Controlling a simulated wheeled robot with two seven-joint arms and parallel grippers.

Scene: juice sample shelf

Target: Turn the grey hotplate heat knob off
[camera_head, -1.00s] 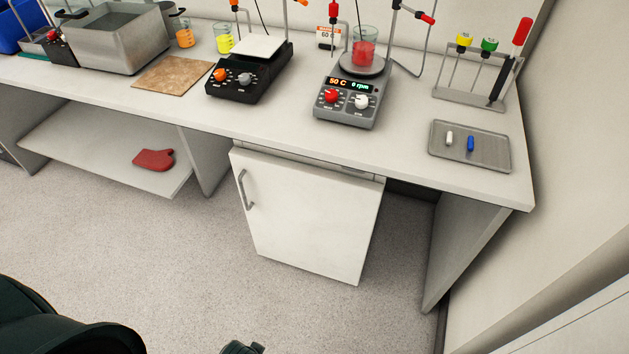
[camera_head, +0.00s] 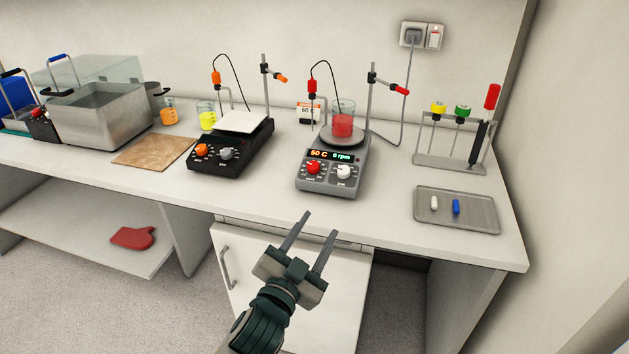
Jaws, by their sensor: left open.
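The grey hotplate (camera_head: 333,181) stands on the bench, with a beaker of red liquid (camera_head: 342,122) on its round top plate. Its display (camera_head: 332,156) reads 50 C and 0 rpm. The red knob (camera_head: 313,168) is on the left of its front panel and a white knob (camera_head: 344,172) is on the right. My left gripper (camera_head: 314,224) is open and empty in front of the bench's front edge, below the hotplate in the picture and apart from it. My right gripper does not show.
A black hotplate (camera_head: 229,160) with an orange and a grey knob stands left of the grey one. A metal tray (camera_head: 470,222) with two capsule-shaped bars lies to the right. A stand with a red clamp (camera_head: 370,105) is behind. Bench (camera_head: 270,215) in front is clear.

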